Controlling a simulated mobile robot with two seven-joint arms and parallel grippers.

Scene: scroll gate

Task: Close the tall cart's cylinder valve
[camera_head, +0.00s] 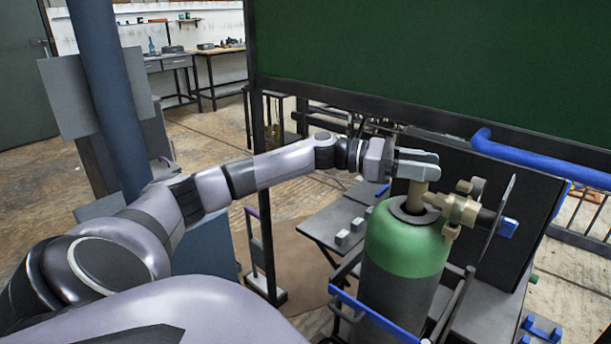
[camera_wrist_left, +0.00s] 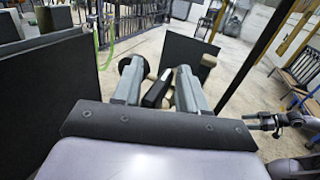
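The gas cylinder (camera_head: 408,245) has a green shoulder and a dark body and stands upright in the cart's frame (camera_head: 375,318). A brass valve (camera_head: 420,195) rises from its neck, with brass fittings (camera_head: 458,209) to the right. My left gripper (camera_head: 416,164) is at the top of the valve, reaching in from the left. In the left wrist view, the left gripper's fingers (camera_wrist_left: 160,88) are apart, with a dark piece (camera_wrist_left: 157,92) and pale brass-coloured parts between and beyond them. Whether the fingers touch the valve's top is hidden.
A dark disc-like plate (camera_head: 497,222) and a blue knob (camera_head: 508,227) are right of the fittings. A green panel (camera_head: 430,55) on a dark frame stands behind. A blue rail (camera_head: 540,158) and a dark panel (camera_head: 510,190) are close on the right. A low grey table (camera_head: 330,225) is left of the cylinder.

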